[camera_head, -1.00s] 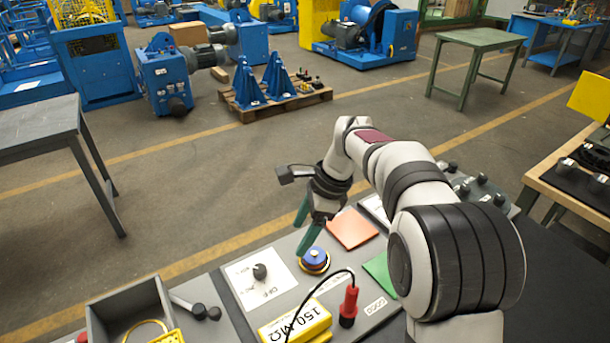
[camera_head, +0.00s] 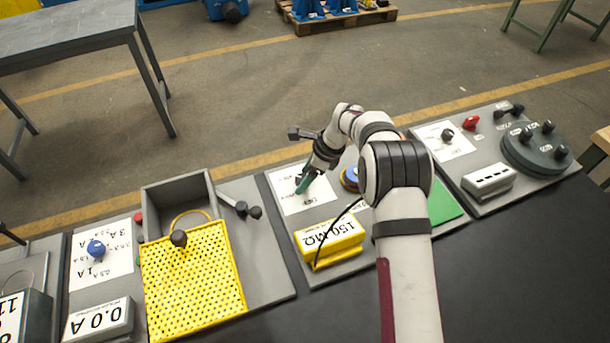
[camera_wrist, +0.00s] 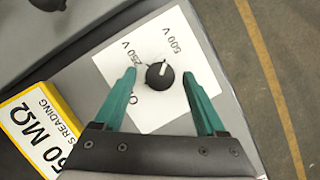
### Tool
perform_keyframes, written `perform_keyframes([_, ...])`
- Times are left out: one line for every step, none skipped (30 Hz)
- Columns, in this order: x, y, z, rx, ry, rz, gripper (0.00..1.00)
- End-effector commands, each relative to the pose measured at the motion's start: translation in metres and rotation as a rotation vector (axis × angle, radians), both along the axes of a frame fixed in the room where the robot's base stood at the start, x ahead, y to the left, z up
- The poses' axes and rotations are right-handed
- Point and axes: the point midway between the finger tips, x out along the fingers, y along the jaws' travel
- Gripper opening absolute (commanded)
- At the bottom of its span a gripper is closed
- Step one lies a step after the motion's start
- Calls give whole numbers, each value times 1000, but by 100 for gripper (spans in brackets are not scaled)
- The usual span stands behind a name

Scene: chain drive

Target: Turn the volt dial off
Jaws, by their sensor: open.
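The volt dial (camera_wrist: 157,77) is a round black knob with a white pointer line, on a white card (camera_wrist: 125,47) in the wrist view. The card is marked 250 V and 500 V, and part of an "O" label shows by the left finger. The pointer line points up and slightly right, roughly toward 500 V. My gripper (camera_wrist: 160,82) is open, with one green finger on each side of the knob and visible gaps between. In the head view my gripper (camera_head: 304,184) is over the card (camera_head: 318,200) and mostly hides the dial.
A yellow 150 MΩ display (camera_head: 330,240) with a black cable stands just in front of the card. A blue button (camera_head: 349,176) is right of it. A grey bin (camera_head: 180,200) and a yellow perforated cover (camera_head: 195,280) are at left.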

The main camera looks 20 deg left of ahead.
Motion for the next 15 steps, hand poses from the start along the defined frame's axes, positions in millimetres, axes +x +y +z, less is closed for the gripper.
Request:
perform_keyframes([0, 0, -1, 0, 0, 0, 74])
perform_keyframes([0, 0, -1, 0, 0, 0, 74])
perform_keyframes([0, 0, -1, 0, 0, 0, 74])
perform_keyframes([0, 0, -1, 0, 0, 0, 74])
perform_keyframes([0, 0, -1, 0, 0, 0, 74])
perform_keyframes([0, 0, 0, 0, 0, 0, 74])
perform_keyframes([0, 0, 0, 0, 0, 0, 70])
perform_keyframes([0, 0, 0, 0, 0, 0, 64])
perform_keyframes([0, 0, 0, 0, 0, 0, 57])
perform_keyframes([0, 0, 0, 0, 0, 0, 52])
perform_keyframes([0, 0, 0, 0, 0, 0, 46])
perform_keyframes([0, 0, 0, 0, 0, 0, 39])
perform_keyframes([0, 0, 0, 0, 0, 0, 34])
perform_keyframes([0, 0, 0, 0, 0, 0, 28])
perform_keyframes([0, 0, 0, 0, 0, 0, 21])
